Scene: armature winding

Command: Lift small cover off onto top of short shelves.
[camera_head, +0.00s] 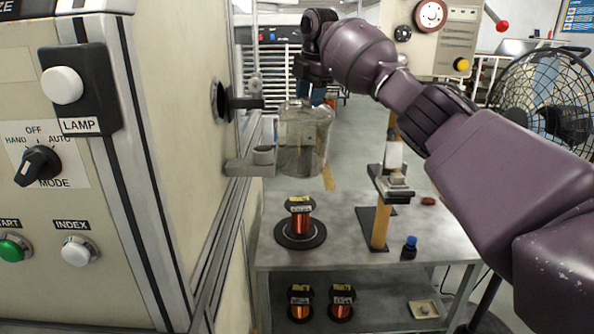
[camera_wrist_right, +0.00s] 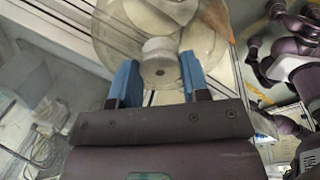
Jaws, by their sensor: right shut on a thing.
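The small cover is a clear, domed, jar-like shell (camera_head: 306,140) in the head view, upright beside the machine's side fittings. My right gripper (camera_head: 318,93) is above it, pointing down, with blue fingertips at the top of the cover. In the wrist view the fingers (camera_wrist_right: 160,82) are shut on the cover; its round clear body (camera_wrist_right: 103,35) spreads beyond them. Whether the cover touches the grey bracket (camera_head: 248,166) cannot be told. Low metal shelves (camera_head: 345,258), with a top and a lower level, stand below and beyond. My left gripper is out of view.
A copper wire spool (camera_head: 299,222), a wooden-post stand (camera_head: 380,225) and a blue-capped bottle (camera_head: 409,248) stand on the shelves' top. Two spools and a small tray (camera_head: 424,310) are below. The machine cabinet (camera_head: 180,150) is close on the left. A fan (camera_head: 545,95) stands right.

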